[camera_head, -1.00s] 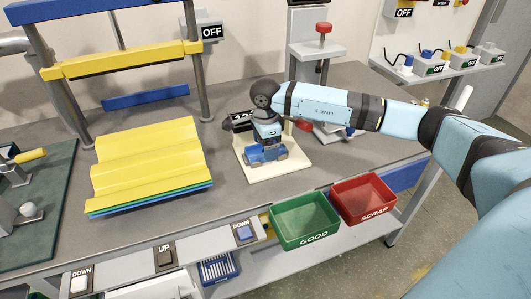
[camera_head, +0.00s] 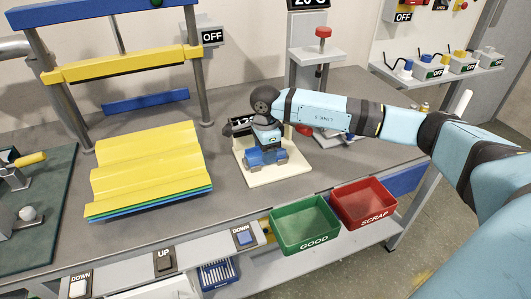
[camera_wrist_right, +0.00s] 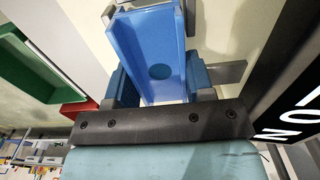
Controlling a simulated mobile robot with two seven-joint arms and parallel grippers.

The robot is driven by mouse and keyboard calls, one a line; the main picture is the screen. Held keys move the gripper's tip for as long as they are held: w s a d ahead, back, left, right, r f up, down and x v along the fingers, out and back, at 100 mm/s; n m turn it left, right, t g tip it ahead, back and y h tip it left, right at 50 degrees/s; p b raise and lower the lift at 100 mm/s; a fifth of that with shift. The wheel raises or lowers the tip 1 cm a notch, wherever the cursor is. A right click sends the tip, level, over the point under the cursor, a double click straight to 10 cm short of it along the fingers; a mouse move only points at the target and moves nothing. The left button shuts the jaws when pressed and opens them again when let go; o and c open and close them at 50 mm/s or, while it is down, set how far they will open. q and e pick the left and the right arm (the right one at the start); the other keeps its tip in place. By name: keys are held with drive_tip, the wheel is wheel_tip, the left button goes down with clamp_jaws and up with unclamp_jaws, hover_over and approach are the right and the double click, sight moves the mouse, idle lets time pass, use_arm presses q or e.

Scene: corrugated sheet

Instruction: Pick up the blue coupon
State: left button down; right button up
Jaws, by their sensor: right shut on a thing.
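The blue coupon (camera_wrist_right: 150,45) is a blue channel-like piece with raised sides and a dark round spot; it shows in the right wrist view. My right gripper (camera_wrist_right: 158,82) is shut on it, with one blue finger on each side. In the head view my right gripper (camera_head: 265,157) points down over a cream plate (camera_head: 290,172) on the bench. There the coupon is hard to tell from the blue fingers, and I cannot tell whether it touches the plate. My left gripper is not in view.
A green GOOD bin (camera_head: 305,224) and a red SCRAP bin (camera_head: 364,203) hang at the bench's front edge. Stacked yellow, green and blue corrugated sheets (camera_head: 148,165) lie to the left, before a yellow-barred press frame (camera_head: 120,62). A black display (camera_head: 240,124) stands behind the gripper.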

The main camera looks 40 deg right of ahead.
use_arm(q)
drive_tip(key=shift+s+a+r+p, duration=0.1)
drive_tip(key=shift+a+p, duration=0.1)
drive_tip(key=shift+p, duration=0.7)
use_arm(e)
wheel_tip(320, 180, up, 19)
drive_tip(key=shift+r, duration=0.15)
